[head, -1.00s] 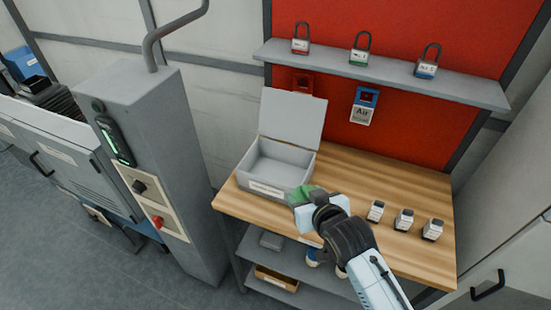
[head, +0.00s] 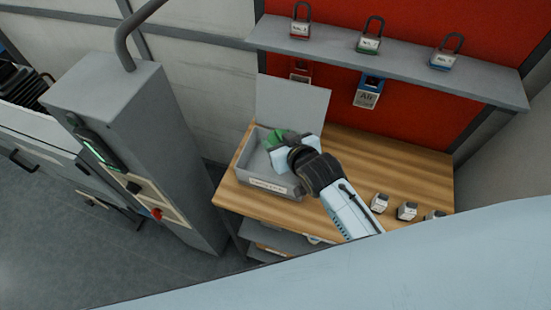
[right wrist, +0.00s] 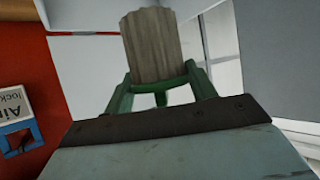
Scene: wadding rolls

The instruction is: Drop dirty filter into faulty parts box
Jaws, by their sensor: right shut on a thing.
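The dirty filter (right wrist: 151,45), a grey-brown pleated cylinder, is held between the green fingers of my right gripper (right wrist: 160,82) in the right wrist view. In the head view my right gripper (head: 284,138) reaches over the open grey box (head: 268,184) on the wooden bench, its green fingertips above the box's opening. The filter itself cannot be made out clearly there. The box has a raised lid (head: 292,103) behind it and a white label on its front, too small to read. My left gripper is not in view.
The wooden bench (head: 385,160) carries several small white-grey blocks (head: 379,203) to the right. A shelf (head: 410,72) with padlocks runs above, on a red wall panel. A grey cabinet (head: 150,150) stands left of the bench. The bench's right rear is clear.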

